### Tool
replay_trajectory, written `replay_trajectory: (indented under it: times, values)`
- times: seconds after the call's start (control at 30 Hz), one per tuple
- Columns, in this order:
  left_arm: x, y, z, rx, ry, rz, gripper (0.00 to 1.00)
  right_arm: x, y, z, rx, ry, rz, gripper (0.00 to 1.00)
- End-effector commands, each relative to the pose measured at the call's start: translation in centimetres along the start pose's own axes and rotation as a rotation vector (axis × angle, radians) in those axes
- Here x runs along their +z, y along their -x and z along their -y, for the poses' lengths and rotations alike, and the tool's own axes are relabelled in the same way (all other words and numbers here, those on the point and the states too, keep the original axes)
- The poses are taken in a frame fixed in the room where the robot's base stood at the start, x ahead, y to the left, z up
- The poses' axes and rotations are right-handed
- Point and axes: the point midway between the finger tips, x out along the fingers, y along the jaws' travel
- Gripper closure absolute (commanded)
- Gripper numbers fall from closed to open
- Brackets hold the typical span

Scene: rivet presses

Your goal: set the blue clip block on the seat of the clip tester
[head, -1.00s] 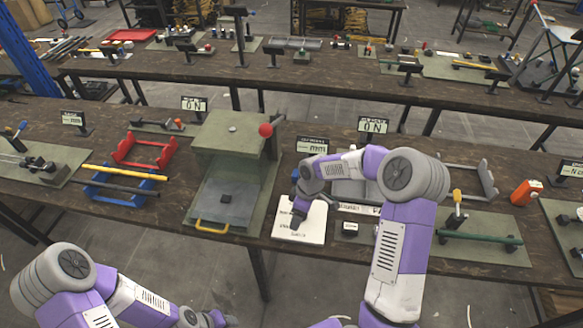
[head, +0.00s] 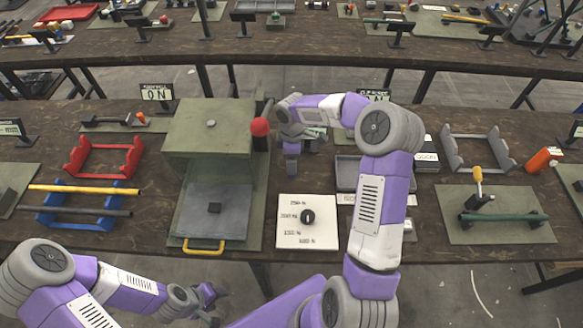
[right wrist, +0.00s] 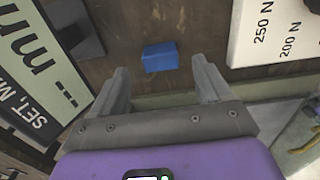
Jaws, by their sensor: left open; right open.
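The blue clip block (right wrist: 160,57) lies on the dark wood table in the right wrist view, ahead of and between my right gripper's fingertips. My right gripper (right wrist: 163,82) is open and empty, its fingers apart from the block. In the head view my right arm hides the block. The green machine (head: 208,130) with a red ball lever looks like the clip tester. My left gripper (head: 210,293) is open in front of the table's near edge, low and clear of everything.
A white dial board (head: 307,235) lies right of the machine. A grey tray (head: 346,172) is partly behind my right arm. Red (head: 104,158) and blue (head: 80,206) racks are left of the machine. A sign (right wrist: 38,72) stands close to my right gripper.

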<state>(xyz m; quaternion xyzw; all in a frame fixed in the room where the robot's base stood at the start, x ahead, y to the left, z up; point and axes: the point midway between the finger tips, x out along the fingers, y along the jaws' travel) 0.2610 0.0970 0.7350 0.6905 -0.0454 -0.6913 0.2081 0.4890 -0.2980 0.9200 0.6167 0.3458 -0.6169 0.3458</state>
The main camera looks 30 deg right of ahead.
Motion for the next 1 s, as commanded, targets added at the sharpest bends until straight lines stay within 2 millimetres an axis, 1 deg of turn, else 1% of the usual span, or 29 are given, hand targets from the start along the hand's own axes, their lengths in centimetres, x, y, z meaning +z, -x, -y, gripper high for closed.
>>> replay_trajectory:
  times: [0.03,0.1,0.2,0.43,0.47,0.8,0.87,1.0]
  values:
    - [0.0,-0.3,0.1,0.000,0.000,0.000,0.48,-0.2,-1.0,0.2,-0.004,0.001,0.001,0.22]
    - [0.0,-0.5,0.2,0.000,0.000,0.000,0.48,-0.3,-2.2,0.2,-0.004,-0.001,0.001,0.22]
    - [0.0,-0.7,0.2,0.000,0.000,0.000,0.48,-0.2,-3.4,0.2,-0.003,-0.001,0.001,0.22]
    - [0.0,-0.6,0.2,0.000,0.000,0.000,0.48,-0.3,-3.5,0.2,-0.001,-0.001,0.000,0.22]
    - [0.0,-0.6,0.2,0.000,0.000,0.000,0.48,-0.3,-3.5,0.2,-0.001,-0.001,0.000,0.25]
    - [0.0,-0.6,0.2,0.000,0.000,0.000,0.48,-0.3,-3.5,0.2,-0.001,-0.001,0.000,0.78]
    - [0.0,-0.6,0.2,0.000,0.000,0.000,0.48,-0.3,-3.5,0.2,-0.001,-0.001,0.000,0.87]
    - [0.0,-0.6,0.2,0.000,0.000,0.000,0.48,-0.3,-3.5,0.2,-0.001,-0.001,0.000,0.87]
